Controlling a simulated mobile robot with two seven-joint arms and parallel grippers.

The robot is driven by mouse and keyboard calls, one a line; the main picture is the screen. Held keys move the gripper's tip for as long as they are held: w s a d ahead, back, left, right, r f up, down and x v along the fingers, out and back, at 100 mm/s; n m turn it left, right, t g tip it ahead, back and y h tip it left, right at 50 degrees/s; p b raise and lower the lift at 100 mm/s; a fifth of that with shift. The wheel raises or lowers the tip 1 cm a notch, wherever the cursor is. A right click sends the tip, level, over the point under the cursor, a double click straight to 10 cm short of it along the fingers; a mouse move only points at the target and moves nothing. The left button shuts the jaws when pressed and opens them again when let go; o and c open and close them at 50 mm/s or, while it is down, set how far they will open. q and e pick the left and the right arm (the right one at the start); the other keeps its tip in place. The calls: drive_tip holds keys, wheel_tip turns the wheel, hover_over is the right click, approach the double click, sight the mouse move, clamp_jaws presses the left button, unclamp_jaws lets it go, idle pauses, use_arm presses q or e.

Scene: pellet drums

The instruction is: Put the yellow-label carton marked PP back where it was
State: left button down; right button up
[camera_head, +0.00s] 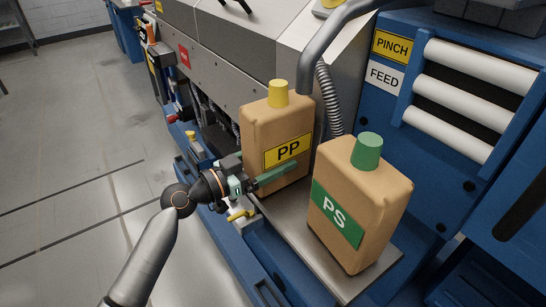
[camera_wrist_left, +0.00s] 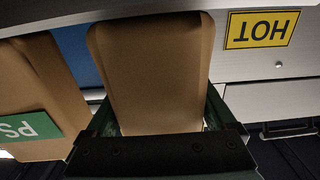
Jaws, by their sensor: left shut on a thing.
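The tan PP carton (camera_head: 262,122) has a yellow cap and a yellow label, and it stands upright in the head view. My left gripper (camera_head: 275,178) is shut on its lower part, with one green finger across the front below the label. In the left wrist view the carton (camera_wrist_left: 150,75) sits between the two fingers (camera_wrist_left: 158,125). I cannot tell whether its base touches the grey metal ledge (camera_head: 296,222). A second tan carton, marked PS (camera_head: 375,205), with green cap and label, stands on the ledge to the right. My right gripper is not in view.
A grey ribbed hose (camera_head: 328,95) hangs close behind the PP carton. A blue machine with white rollers (camera_head: 465,100) is at the right. A grey machine (camera_head: 230,60) is behind. Open floor (camera_head: 70,150) lies at the left.

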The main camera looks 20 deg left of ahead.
sight(248, 169)
use_arm(q)
unclamp_jaws()
drive_tip(key=shift+r+p, duration=0.1)
drive_tip(key=shift+p, duration=0.25)
drive_tip(key=b+v, duration=0.2)
drive_tip(key=v, duration=0.8)
drive_tip(key=shift+s+a, duration=0.15)
drive_tip(key=shift+s+a+b, duration=0.35)
drive_tip(key=shift+s, duration=0.2)
drive_tip(key=s+d+f+n+g+y, duration=0.1)
drive_tip(key=s+f+n+y, duration=0.1)
drive_tip(key=f, duration=0.7)
drive_tip(key=s+d+f+n+g+y, duration=0.1)
drive_tip(key=s+d+f+g+y, duration=0.1)
drive_tip(key=f, duration=0.6)
drive_tip(key=s+d+f+n+g+y, duration=0.2)
drive_tip(key=s+d+f+y, duration=0.2)
drive_tip(key=s+f, duration=0.6)
wheel_tip(248, 169, down, 3)
drive_tip(key=shift+s+d+f, duration=0.1)
drive_tip(key=shift+s+d, duration=0.3)
drive_tip(key=shift+d, duration=0.35)
